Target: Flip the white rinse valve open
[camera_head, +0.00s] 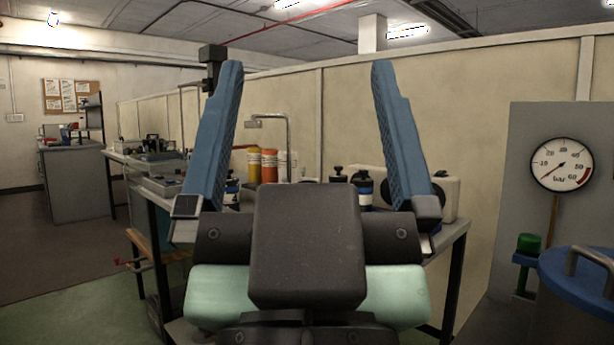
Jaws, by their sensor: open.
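My gripper (306,66) fills the middle of the view, its two blue ridged fingers wide apart and pointing up, with nothing between them. I cannot make out a white rinse valve; my gripper hides part of the bench behind it. A grey gooseneck pipe (287,130) with a flat head rises from that bench, seen between the fingers and well beyond them. A green-capped fitting (528,244) stands at the right, below a pressure gauge (562,165) on a grey panel. Its needle points to the low side of the dial.
A blue-lidded cylinder (580,275) with a grey handle stands close at the lower right. Orange and yellow containers (268,166), dark bottles (363,190) and a whitish canister (442,190) stand on the bench behind my gripper. The green floor at lower left is clear.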

